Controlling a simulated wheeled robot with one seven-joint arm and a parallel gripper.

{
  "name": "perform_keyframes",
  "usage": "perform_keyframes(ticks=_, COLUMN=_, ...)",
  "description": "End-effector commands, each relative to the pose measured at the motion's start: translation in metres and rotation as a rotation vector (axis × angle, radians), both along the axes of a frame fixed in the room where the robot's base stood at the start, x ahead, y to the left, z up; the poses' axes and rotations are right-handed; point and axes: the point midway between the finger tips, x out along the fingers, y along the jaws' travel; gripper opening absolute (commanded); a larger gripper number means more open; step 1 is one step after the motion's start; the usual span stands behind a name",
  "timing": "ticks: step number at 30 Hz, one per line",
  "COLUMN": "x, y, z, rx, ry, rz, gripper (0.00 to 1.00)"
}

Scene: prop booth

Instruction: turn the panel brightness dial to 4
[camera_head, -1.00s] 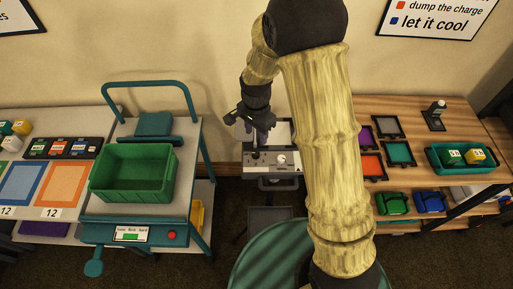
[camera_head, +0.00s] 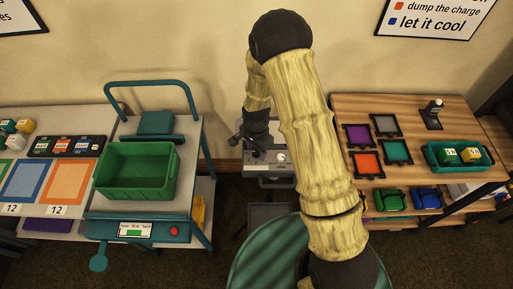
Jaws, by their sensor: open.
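A small grey control panel (camera_head: 273,181) stands between the cart and the wooden table. A round white dial (camera_head: 281,157) sits on its top face, but its marks and setting are too small to read. My gripper (camera_head: 247,147) is open, over the left part of the panel, left of the white dial. The fingers look dark and small, and I cannot tell whether they touch anything. My arm hides the panel's right side and part of its back.
A cart with a green bin (camera_head: 137,171) stands at left. The wooden table (camera_head: 355,113) at right carries coloured trays, a teal tray (camera_head: 431,158) with small blocks and a dark stand (camera_head: 431,117). A grey stool-like surface (camera_head: 266,216) lies below the panel.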

Motion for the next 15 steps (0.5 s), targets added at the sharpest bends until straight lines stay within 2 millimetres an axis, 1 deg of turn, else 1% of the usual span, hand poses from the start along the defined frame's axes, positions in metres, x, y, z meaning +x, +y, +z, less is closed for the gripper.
perform_keyframes(ticks=2, x=0.0000, y=0.0000, z=0.0001, rx=0.000, ry=0.000, rz=0.000, gripper=0.47)
perform_keyframes(ticks=3, x=0.0001, y=-0.0001, z=0.0001, rx=0.000, ry=0.000, rz=0.000, gripper=0.39)
perform_keyframes(ticks=5, x=0.0001, y=-0.0001, z=0.0002, rx=0.000, ry=0.000, rz=0.000, gripper=0.27)
perform_keyframes(ticks=6, x=0.0001, y=-0.0001, z=0.0002, rx=0.000, ry=0.000, rz=0.000, gripper=0.19)
perform_keyframes(ticks=9, x=0.0001, y=0.0000, z=0.0003, rx=0.000, ry=0.000, rz=0.000, gripper=0.02)
perform_keyframes(ticks=15, x=0.0002, y=0.0001, z=0.0002, rx=0.000, ry=0.000, rz=0.006, gripper=0.02)
